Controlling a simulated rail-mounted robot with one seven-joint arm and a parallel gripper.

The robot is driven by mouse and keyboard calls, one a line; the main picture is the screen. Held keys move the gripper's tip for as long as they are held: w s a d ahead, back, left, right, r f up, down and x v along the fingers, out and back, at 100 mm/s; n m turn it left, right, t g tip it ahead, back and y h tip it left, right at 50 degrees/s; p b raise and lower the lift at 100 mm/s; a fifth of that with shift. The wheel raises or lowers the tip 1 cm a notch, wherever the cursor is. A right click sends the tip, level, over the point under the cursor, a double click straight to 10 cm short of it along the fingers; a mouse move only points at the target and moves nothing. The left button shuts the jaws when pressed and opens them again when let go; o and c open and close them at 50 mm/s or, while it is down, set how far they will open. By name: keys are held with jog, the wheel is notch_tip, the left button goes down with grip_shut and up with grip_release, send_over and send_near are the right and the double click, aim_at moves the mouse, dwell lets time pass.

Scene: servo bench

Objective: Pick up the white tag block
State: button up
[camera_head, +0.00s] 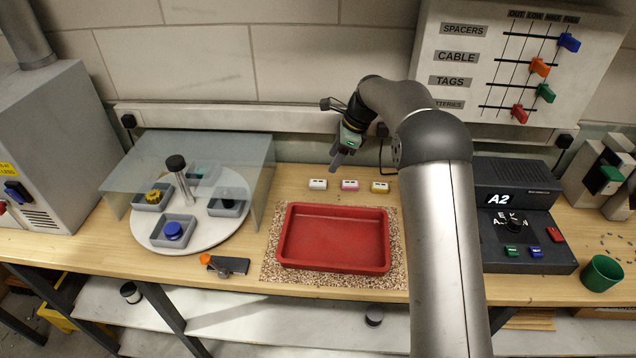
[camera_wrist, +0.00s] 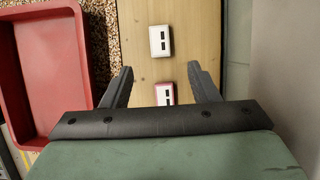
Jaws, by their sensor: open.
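The white tag block (camera_head: 318,184) lies on the wooden bench behind the red tray, at the left end of a row of three blocks. In the wrist view the white block (camera_wrist: 160,41) lies just beyond my fingertips, its dark slots showing on top. My gripper (camera_head: 337,162) is open and empty above the row. In the wrist view its two fingers (camera_wrist: 160,68) stand apart, with the pink-edged block (camera_wrist: 165,94) showing lower down in the gap between them. No finger is seen touching a block.
The pink block (camera_head: 350,185) and the yellow block (camera_head: 380,187) sit to the right of the white one. The empty red tray (camera_head: 334,267) stands in front on a speckled mat (camera_head: 270,272). A glass-roofed turntable (camera_head: 150,232) is at left, a dark console (camera_head: 525,255) at right.

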aim_at(322, 182)
jog(key=p+x, duration=0.2)
jog(key=x, duration=0.6)
jog(key=shift+f, duration=0.4)
jog(key=c, duration=1)
